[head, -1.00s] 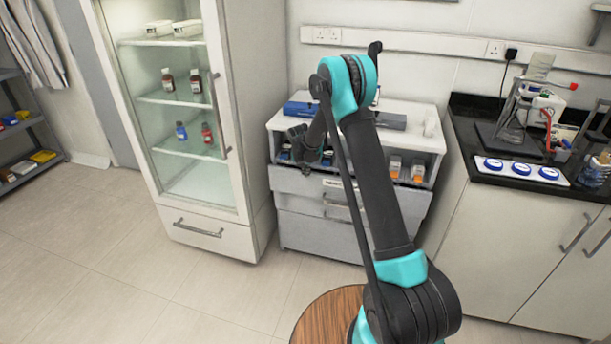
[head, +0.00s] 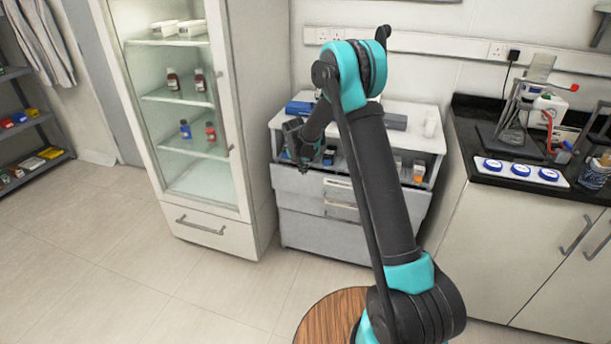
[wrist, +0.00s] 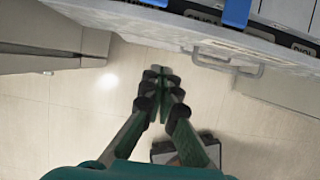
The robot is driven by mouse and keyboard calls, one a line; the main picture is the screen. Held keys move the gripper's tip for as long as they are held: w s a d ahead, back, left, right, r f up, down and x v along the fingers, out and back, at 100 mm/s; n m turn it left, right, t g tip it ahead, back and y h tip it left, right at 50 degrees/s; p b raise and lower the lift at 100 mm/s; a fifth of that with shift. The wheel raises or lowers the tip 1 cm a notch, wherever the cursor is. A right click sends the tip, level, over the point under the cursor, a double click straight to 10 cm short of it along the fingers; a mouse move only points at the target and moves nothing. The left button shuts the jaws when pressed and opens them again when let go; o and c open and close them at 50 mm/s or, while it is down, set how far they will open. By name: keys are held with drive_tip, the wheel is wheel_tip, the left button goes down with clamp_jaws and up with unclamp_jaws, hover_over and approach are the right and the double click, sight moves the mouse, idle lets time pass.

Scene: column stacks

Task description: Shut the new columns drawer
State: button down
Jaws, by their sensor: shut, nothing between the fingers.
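The upper drawer (head: 375,194) has a bar handle and is partly behind my arm. In the wrist view its front edge (wrist: 180,36) and handle (wrist: 228,62) cross the upper right. How far it stands out is hard to tell. My gripper (head: 303,168) is in front of the cabinet's left part. In the wrist view my gripper (wrist: 160,74) is shut and empty, its tips over floor, left of the handle and apart from the drawer front.
A glass-door cabinet (head: 200,200) with bottles stands close on the left. A black-topped bench (head: 490,185) with glassware is on the right. A round wooden surface (head: 325,318) is near my arm's base.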

drive_tip(key=v, duration=0.4)
drive_tip(key=c, duration=2.3)
unclamp_jaws()
drive_tip(key=shift+s+r, duration=0.1)
drive_tip(key=shift+r, duration=0.15)
drive_tip(key=shift+o, duration=1.3)
drive_tip(key=shift+r, duration=0.15)
drive_tip(key=o, duration=0.4)
drive_tip(key=d+m, duration=0.2)
drive_tip(key=d, duration=0.1)
drive_tip(key=d+m, duration=0.3)
drive_tip(key=s+d+m+g, duration=0.1)
drive_tip(key=d+m, duration=0.2)
drive_tip(key=shift+d+f, duration=0.1)
drive_tip(key=shift+f, duration=0.2)
drive_tip(key=shift+o, duration=0.2)
drive_tip(key=m+g, duration=0.1)
drive_tip(key=m, duration=0.8)
hover_over(345, 201)
drive_tip(key=s+a, duration=0.2)
drive_tip(key=s, duration=0.1)
drive_tip(key=m, duration=0.1)
drive_tip(key=shift+y, duration=0.3)
drive_tip(key=x, duration=1.8)
drive_tip(key=shift+s+d, duration=0.3)
drive_tip(key=shift+d, duration=0.05)
clamp_jaws()
